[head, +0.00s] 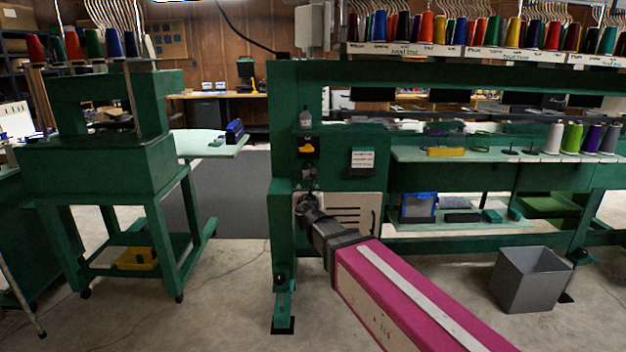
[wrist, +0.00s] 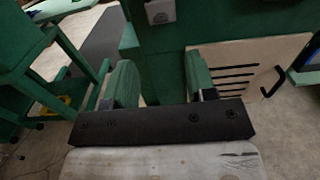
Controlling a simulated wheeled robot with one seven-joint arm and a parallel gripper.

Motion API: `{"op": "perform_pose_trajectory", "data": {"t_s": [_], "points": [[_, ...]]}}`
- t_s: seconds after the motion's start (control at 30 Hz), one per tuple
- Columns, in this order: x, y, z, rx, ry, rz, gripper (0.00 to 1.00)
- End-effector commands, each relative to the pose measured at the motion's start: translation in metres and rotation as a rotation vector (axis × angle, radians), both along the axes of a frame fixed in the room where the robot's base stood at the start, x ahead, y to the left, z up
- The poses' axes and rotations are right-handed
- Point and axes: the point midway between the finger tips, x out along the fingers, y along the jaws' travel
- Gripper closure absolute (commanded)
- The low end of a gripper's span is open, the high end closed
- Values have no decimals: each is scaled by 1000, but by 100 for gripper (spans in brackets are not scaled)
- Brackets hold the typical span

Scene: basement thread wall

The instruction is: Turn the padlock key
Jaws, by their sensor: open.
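My gripper (head: 307,203) reaches to the green machine post, in front of a pale panel with dark slots. In the wrist view my gripper (wrist: 162,82) is open, its two green-padded fingers wide apart with nothing between them. A small dark and grey fitting (head: 309,173) on the post, just above my gripper, looks like the padlock. In the wrist view a grey block with a round face (wrist: 160,12) sits beyond the fingertips at the top edge, apart from them; it may be the same thing. I cannot make out a key.
The pale slotted panel (head: 352,212) with a dark handle (wrist: 271,82) is right of the gripper. A grey bin (head: 531,280) stands right. An aisle with a dark mat (head: 228,195) is left.

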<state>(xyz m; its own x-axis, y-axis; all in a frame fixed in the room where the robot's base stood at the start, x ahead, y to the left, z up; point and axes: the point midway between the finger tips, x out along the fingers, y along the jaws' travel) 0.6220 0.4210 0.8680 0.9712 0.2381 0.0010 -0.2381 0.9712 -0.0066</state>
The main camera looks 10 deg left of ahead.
Motion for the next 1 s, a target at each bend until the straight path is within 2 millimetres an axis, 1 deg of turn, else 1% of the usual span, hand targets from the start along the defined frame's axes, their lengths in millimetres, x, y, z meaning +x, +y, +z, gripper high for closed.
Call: {"op": "perform_pose_trajectory", "data": {"t_s": [0.17,0.27,0.5,0.63,0.8,1.0], "points": [[17,4,0,3,2,-3,49],[32,7,0,4,2,-4,49],[74,18,-1,6,2,-3,49],[93,22,0,6,2,-3,49],[103,24,0,6,2,-2,49],[103,23,0,6,2,-2,49]]}}
